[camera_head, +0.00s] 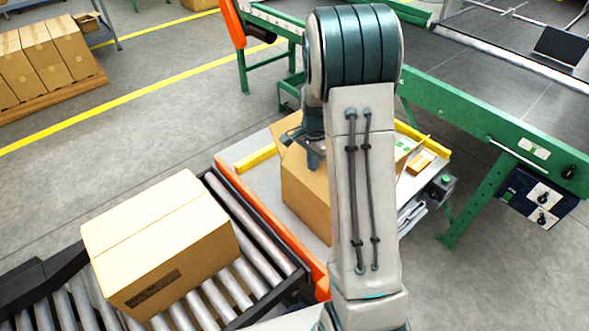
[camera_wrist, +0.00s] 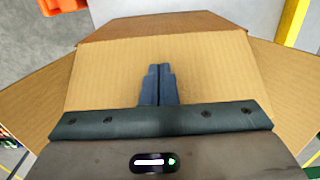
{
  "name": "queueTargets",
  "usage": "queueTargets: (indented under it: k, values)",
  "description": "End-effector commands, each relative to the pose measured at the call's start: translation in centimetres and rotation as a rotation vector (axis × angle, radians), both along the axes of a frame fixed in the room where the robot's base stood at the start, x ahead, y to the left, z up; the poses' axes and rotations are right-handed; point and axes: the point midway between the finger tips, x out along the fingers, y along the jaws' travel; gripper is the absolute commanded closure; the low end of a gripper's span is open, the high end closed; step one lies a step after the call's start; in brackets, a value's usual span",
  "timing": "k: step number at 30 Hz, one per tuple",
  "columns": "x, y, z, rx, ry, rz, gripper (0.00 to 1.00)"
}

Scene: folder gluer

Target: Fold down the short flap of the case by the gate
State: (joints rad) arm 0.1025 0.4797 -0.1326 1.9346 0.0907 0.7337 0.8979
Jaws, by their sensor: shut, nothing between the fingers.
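The open case (camera_head: 305,195) stands on a light table, partly hidden behind my arm. In the wrist view, its side flaps spread outward, one at the left (camera_wrist: 35,100) and one at the right (camera_wrist: 290,85). A darker short flap (camera_wrist: 165,24) shows at the far edge. A broad cardboard panel (camera_wrist: 95,70) lies beneath my fingers; I cannot tell whether it is a folded flap or an inner wall. My gripper (camera_wrist: 159,68) is shut and empty, pointing over this panel; contact is unclear. In the head view my gripper (camera_head: 314,160) is at the case's top.
An orange rail (camera_head: 262,220) separates the table from a roller conveyor (camera_head: 235,285) carrying a closed carton (camera_head: 160,240). A yellow bar (camera_head: 256,158) edges the table (camera_head: 245,180). A green-framed machine (camera_head: 490,130) stands at the right. Stacked cartons (camera_head: 45,55) are far left.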

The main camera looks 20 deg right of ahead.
Motion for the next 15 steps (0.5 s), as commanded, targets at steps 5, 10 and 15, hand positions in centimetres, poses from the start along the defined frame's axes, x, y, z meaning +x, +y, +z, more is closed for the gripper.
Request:
queueTargets:
  k: [5, 10, 15]
  values:
    - [0.0, -0.1, 0.0, 0.0, 0.0, 0.0, 1.0]
    - [0.2, -0.3, -0.2, 0.0, -0.001, -0.001, 1.0]
    - [0.7, -1.7, -0.8, 0.0, 0.0, -0.003, 1.0]
